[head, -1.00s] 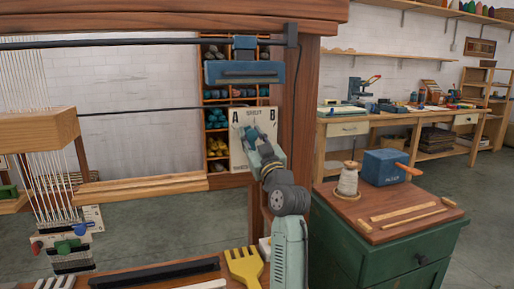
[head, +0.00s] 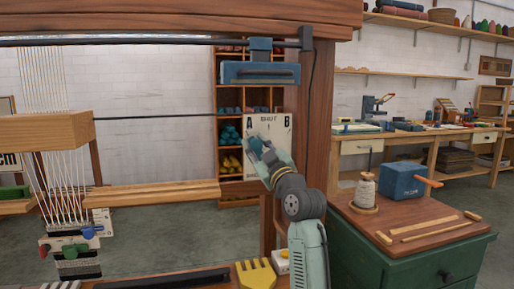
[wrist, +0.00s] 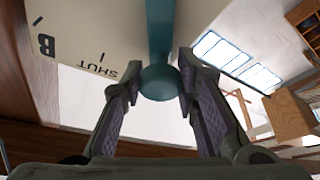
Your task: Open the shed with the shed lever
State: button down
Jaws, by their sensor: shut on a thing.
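The shed lever is a teal bar with a rounded end (wrist: 160,84), seen in the wrist view between the two fingers. My gripper (wrist: 158,82) is shut on the lever near that end. In the head view my gripper (head: 257,146) is at the left part of the cream lever plate (head: 270,124), below the letter A. The plate is marked A, SHUT and B. In the wrist view the plate (wrist: 85,35) shows upside down, and the lever lies beside the word SHUT, on the side away from B. In the head view my gripper mostly hides the lever.
The loom's wooden post (head: 321,130) stands right of the plate. A blue bracket (head: 260,72) hangs above it. A yellow comb (head: 256,275) lies below on the loom's front board. A green cabinet (head: 405,262) with a blue box (head: 403,180) stands at right.

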jog(key=c, duration=1.2)
grip_release()
jog(key=v, duration=1.2)
jog(key=shift+a, duration=0.1)
